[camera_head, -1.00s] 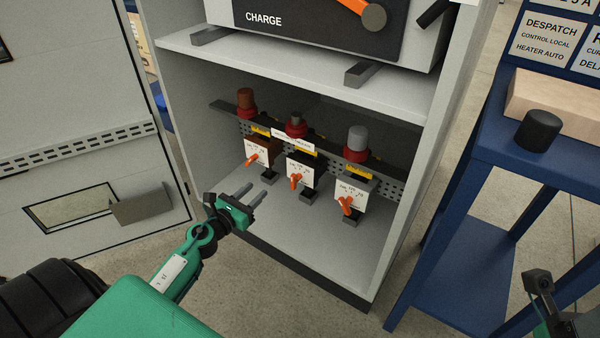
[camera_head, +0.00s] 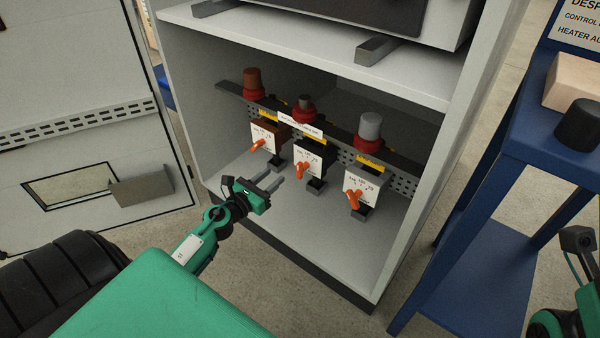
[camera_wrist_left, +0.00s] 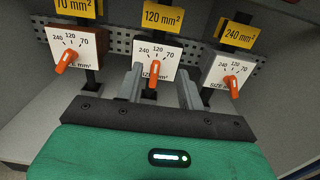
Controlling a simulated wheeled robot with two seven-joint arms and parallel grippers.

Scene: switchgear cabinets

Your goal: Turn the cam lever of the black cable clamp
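The black cable clamp (camera_head: 312,158) is the middle of three clamps on a rail inside the cabinet. Its white dial plate carries an orange cam lever (camera_head: 302,170). In the left wrist view, the lever (camera_wrist_left: 153,76) stands nearly upright under a dial marked 240, 120, 70, below a yellow 120 mm² label (camera_wrist_left: 163,17). My left gripper (camera_head: 272,181) is open and empty, in front of and below the clamps. In the left wrist view, its fingers appear on either side of the lever, apart from it. Of my right arm only a part shows at the right edge; its fingers are not visible.
A brown clamp (camera_head: 266,136) stands to the left and a grey clamp (camera_head: 364,186) to the right, both with orange levers. Cabinet side walls and a shelf (camera_head: 400,75) enclose the bay. A blue table (camera_head: 540,150) stands at right.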

